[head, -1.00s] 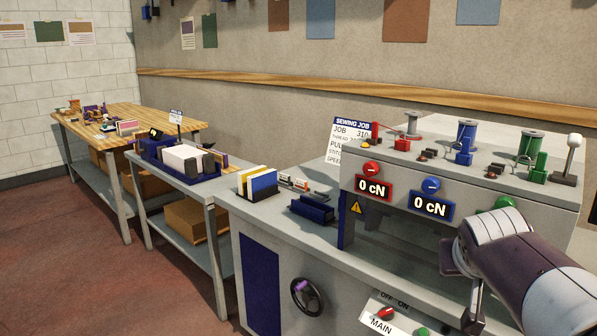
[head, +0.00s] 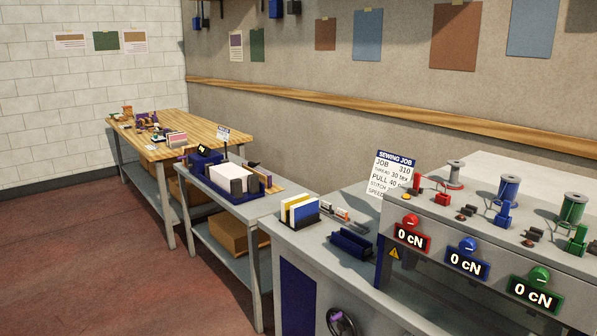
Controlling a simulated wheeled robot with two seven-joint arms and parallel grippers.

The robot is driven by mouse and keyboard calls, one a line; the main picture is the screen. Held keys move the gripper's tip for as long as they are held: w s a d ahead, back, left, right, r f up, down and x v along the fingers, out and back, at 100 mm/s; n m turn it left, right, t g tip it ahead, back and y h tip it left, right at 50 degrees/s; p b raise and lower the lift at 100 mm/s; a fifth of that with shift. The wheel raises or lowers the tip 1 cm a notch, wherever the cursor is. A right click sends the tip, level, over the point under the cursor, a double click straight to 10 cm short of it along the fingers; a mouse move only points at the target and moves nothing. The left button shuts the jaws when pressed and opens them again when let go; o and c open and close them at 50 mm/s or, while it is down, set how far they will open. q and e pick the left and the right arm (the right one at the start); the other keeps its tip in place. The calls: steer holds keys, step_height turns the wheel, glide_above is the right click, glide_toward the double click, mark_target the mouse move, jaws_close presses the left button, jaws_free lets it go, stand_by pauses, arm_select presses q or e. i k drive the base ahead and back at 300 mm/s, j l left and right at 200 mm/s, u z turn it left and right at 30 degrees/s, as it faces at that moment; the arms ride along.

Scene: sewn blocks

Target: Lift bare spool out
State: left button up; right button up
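A bare grey spool (head: 455,172) stands upright on top of the grey sewing machine (head: 480,225), behind a small red fitting (head: 443,190). No coloured thread shows on it. To its right stand a spool with blue thread (head: 509,188) and a spool with green thread (head: 573,208), each beside a fitting of its own colour. Neither of my grippers is in view.
The machine's front has red, blue and green dials over displays reading 0 cN. A job card (head: 394,172) stands behind its left end. Left are a card holder (head: 300,212), a blue tray (head: 352,243), a grey side table and a wooden bench (head: 160,125). Red floor lies open at left.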

mark_target(453, 182)
steer(key=i+z, duration=0.1)
steer(key=z, duration=0.35)
steer(key=i+j+z, duration=0.1)
steer(key=z, duration=0.35)
